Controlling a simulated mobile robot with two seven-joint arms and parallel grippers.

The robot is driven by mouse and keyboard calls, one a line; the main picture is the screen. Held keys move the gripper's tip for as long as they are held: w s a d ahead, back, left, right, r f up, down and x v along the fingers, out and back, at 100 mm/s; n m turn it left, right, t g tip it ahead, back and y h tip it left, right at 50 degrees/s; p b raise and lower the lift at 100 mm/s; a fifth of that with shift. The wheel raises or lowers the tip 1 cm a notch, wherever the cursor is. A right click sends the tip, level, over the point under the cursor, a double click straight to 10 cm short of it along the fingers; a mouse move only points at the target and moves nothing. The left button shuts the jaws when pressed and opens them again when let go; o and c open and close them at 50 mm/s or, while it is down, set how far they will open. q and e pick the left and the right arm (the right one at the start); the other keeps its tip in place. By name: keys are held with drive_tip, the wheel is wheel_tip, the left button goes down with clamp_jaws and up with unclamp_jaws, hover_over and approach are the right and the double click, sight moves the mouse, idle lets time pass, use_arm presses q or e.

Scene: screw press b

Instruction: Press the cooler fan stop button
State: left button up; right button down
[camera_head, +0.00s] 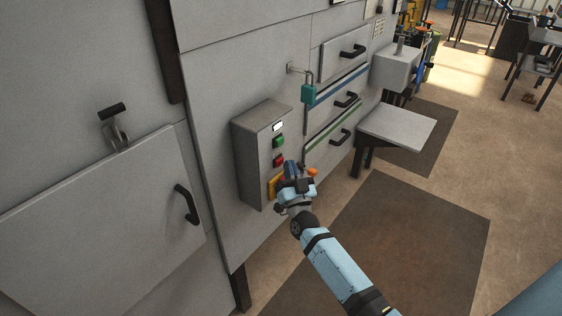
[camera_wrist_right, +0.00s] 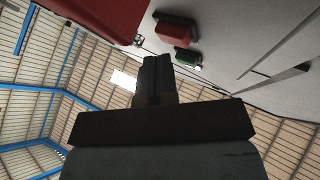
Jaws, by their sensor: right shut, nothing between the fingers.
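A grey control box (camera_head: 255,165) is mounted on the machine's front in the head view. It has a white label, a green button (camera_head: 278,141) and, below that, a red button (camera_head: 278,159). My right gripper (camera_head: 289,167) is just right of and below the red button, in front of a yellow plate (camera_head: 273,186). In the right wrist view its fingers (camera_wrist_right: 157,72) are shut and empty, apart from the red button (camera_wrist_right: 175,32) and the green button (camera_wrist_right: 188,59). A large red part (camera_wrist_right: 105,12) fills the upper left there. My left gripper is not in view.
A door with a black handle (camera_head: 187,204) is at left. The floor in front is clear.

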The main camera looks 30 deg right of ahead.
drive_tip(key=shift+s+d, duration=0.15)
drive_tip(key=shift+s, duration=0.15)
drive_tip(key=s, duration=0.1)
drive_tip(key=s+d+p, duration=0.1)
drive_tip(key=s, duration=0.1)
drive_tip(key=s+d+p, duration=0.1)
drive_tip(key=shift+s, duration=0.3)
drive_tip(key=shift+a, duration=0.1)
idle(0.6)
drive_tip(key=s+a+f+n+g+y+p, duration=0.2)
drive_tip(key=s+a+n+g+y+p, duration=0.1)
drive_tip(key=s, duration=0.5)
drive_tip(key=s+a+f+n+g+y+p, duration=0.2)
drive_tip(key=s+a+g, duration=0.3)
drive_tip(key=s+a, duration=0.3)
drive_tip(key=s+a+f+n+g+y+p, duration=0.3)
drive_tip(key=s+a+f+y+p, duration=0.1)
drive_tip(key=s, duration=0.4)
drive_tip(key=shift+s+a+n+g+p, duration=0.3)
drive_tip(key=shift+s+a+g+p, duration=0.15)
drive_tip(key=shift+a, duration=0.65)
